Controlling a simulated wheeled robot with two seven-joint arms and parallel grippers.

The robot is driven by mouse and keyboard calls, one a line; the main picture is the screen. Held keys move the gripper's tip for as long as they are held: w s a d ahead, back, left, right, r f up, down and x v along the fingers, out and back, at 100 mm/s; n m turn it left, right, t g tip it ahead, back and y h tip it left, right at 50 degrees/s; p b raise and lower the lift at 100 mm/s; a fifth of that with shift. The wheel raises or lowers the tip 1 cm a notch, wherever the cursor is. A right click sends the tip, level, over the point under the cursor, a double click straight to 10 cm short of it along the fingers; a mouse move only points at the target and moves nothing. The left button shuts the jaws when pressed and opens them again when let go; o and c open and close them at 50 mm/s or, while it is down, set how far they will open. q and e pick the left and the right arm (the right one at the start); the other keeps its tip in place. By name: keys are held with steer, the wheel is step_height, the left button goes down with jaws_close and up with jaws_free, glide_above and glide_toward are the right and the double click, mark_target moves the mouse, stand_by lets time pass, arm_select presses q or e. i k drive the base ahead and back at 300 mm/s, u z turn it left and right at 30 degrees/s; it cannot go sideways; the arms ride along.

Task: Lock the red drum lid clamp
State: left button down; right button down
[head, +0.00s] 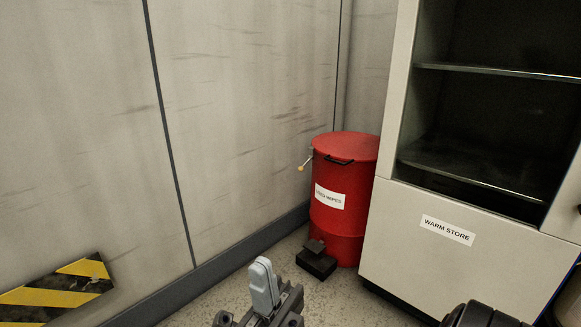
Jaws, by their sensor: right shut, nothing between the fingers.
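A red drum (338,215) with a white label stands on the floor in the corner, between the wall and the cabinet. Its red lid (347,145) sits on top, with a black handle (339,161) at its front edge. A thin lever with a yellow-orange knob (301,168) sticks out to the left and down from near the lid rim; I take it as the clamp lever. My right gripper (262,283) is at the bottom of the view, shut and empty, with its grey fingers together, well short of the drum. My left gripper is not seen.
A black pedal-like block (316,262) sits on the floor at the drum's front. A pale cabinet (402,235) marked "WARM STORE", with open dark shelves, stands close right of the drum. The wall (240,100) runs along the left, with a yellow-black striped panel (60,290) at lower left.

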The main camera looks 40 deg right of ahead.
mark_target(305, 164)
steer(key=z, duration=0.5)
steer(key=i, duration=1.15)
steer(key=z, duration=1.7)
steer(key=i, duration=0.85)
steer(key=z, duration=0.7)
